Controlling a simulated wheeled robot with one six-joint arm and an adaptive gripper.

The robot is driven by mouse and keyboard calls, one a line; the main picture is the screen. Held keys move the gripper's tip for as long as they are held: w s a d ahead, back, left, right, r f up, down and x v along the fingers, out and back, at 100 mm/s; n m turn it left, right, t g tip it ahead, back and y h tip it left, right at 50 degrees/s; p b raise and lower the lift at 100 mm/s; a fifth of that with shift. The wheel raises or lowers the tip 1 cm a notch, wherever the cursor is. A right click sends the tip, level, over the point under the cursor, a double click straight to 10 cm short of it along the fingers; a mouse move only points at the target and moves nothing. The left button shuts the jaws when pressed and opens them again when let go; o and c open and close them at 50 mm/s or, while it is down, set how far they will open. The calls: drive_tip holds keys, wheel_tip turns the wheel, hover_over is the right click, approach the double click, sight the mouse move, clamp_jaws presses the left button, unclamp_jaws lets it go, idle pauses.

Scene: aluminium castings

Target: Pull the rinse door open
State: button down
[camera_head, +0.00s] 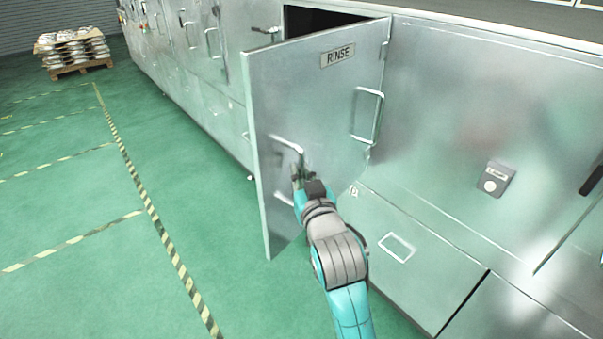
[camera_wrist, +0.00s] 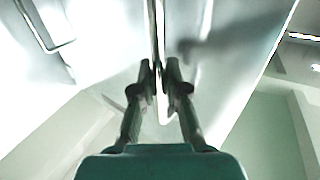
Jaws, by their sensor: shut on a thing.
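The rinse door (camera_head: 310,110) is a metal panel with a RINSE label (camera_head: 338,56) near its top. It stands partly open, swung out from the metal cabinet row, with a dark gap behind its top edge. My gripper (camera_head: 299,174) is at the door's bar handle (camera_head: 287,144), near the door's free edge. In the wrist view my gripper (camera_wrist: 160,85) has its two fingers on either side of the handle bar (camera_wrist: 160,112), shut on it. The door face (camera_wrist: 110,40) fills much of that view.
A second bar handle (camera_head: 367,115) is on the right, near the hinge side. A drawer handle (camera_head: 397,247) and a small panel box (camera_head: 495,179) are on the cabinet front. Green floor with striped tape (camera_head: 148,204) is clear to the left. A pallet of sacks (camera_head: 73,50) stands far back.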

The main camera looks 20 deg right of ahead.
drive_tip(key=shift+a+f, duration=0.1)
drive_tip(key=shift+a, duration=0.05)
drive_tip(key=c, duration=1.2)
unclamp_jaws()
drive_tip(key=shift+s, duration=0.1)
drive_tip(key=s, duration=0.7)
drive_tip(key=shift+s+a, duration=0.15)
drive_tip(key=shift+a, duration=0.15)
